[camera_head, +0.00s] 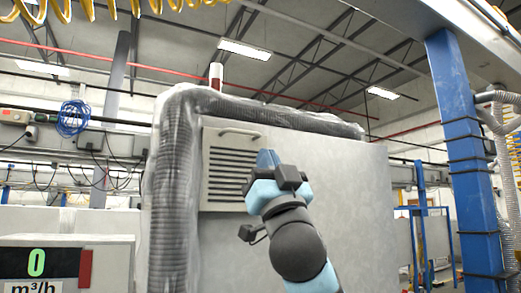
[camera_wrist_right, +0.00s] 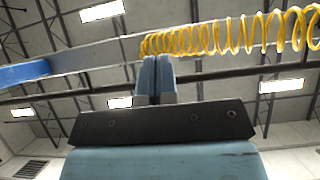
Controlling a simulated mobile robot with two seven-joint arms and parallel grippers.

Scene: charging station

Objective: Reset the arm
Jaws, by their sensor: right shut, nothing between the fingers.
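My right gripper (camera_head: 266,158) is raised in front of the large pale cabinet in the head view, with its arm coming up from the bottom. In the right wrist view its two blue-grey fingers (camera_wrist_right: 155,79) stand side by side, closed together with nothing between them. Beyond the fingertips are the ceiling and a yellow coiled hose. My left gripper does not show in either view.
The pale cabinet (camera_head: 350,200) has a louvered panel (camera_head: 231,190) with a handle, and a thick wrapped duct (camera_head: 170,200) runs along its edge. A blue column (camera_head: 462,150) stands at right. A display reading 0 (camera_head: 36,263) is at lower left. Yellow coiled hose (camera_wrist_right: 220,38) hangs overhead.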

